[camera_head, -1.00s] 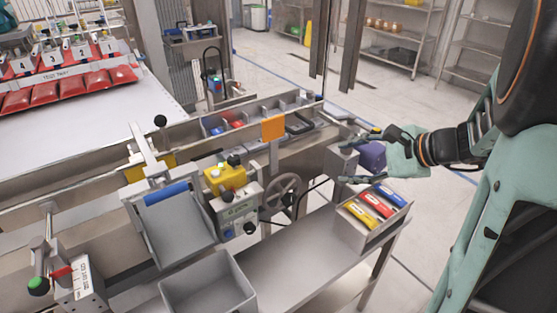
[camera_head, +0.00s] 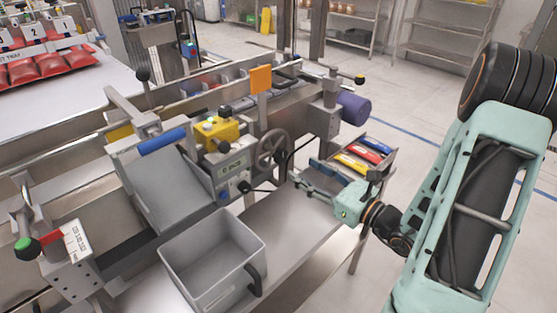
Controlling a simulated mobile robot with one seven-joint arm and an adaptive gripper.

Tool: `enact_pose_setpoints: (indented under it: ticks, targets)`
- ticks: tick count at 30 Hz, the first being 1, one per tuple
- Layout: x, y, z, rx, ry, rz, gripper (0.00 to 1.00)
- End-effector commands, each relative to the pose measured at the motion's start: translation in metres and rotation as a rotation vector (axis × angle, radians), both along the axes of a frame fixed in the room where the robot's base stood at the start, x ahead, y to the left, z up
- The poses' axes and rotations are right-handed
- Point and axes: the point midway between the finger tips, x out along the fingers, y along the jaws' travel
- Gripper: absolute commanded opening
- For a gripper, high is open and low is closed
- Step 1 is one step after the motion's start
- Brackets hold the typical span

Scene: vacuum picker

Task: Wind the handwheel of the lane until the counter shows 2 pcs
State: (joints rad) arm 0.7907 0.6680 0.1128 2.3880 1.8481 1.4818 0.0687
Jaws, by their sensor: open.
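The grey spoked handwheel (camera_head: 271,148) stands on the right side of the lane's control unit. The counter plate (camera_head: 234,167) is just left of it, on the grey box under a yellow block; its lettering is too small to read surely. My gripper (camera_head: 303,176) is open and empty, to the right of and lower than the wheel in the picture. Its fingers point left toward the wheel and do not appear to touch it. The gripper covers part of the tray behind it.
A tray with yellow, red and blue packs (camera_head: 365,155) lies behind my gripper. A grey bin (camera_head: 213,262) with a black handle stands on the steel shelf (camera_head: 305,232). A purple cylinder (camera_head: 354,108) and an orange flag (camera_head: 261,79) are beyond the wheel. The shelf's right part is clear.

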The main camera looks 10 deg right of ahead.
Motion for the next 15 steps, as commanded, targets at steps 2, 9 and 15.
enact_pose_setpoints:
  ticks: [2, 9, 15]
  targets:
    - [0.011, 0.01, 0.0, -0.001, -0.001, 0.007, 0.49]
    - [0.05, 0.035, -0.001, -0.003, -0.002, 0.007, 0.49]
    - [0.071, 0.049, 0.0, -0.003, -0.001, 0.005, 0.49]
